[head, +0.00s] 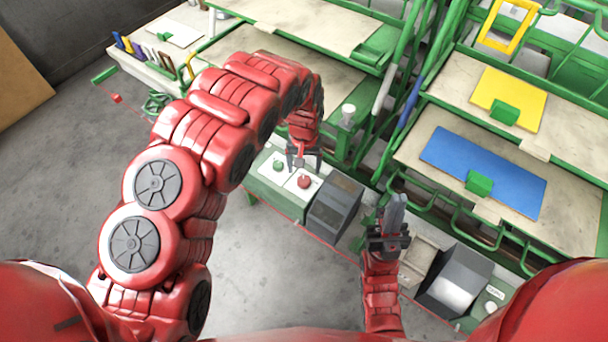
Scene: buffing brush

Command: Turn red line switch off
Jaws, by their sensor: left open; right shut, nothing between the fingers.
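A green switch box (270,197) stands at the middle of the bench's front edge. On its pale top plates sit a green knob (278,166) and a red knob (304,181), which looks like the red line switch. My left gripper (304,166) is open just above and behind the red knob, pointing down at the box. I cannot tell whether its fingers touch the knob. My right gripper (396,205) is shut and empty, pointing up the picture, to the right of the box and apart from it.
A dark grey bin (335,208) stands right beside the switch box. Green-framed shelves hold a blue panel (485,172) and a yellow panel (508,98). Bare floor (262,262) lies in front.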

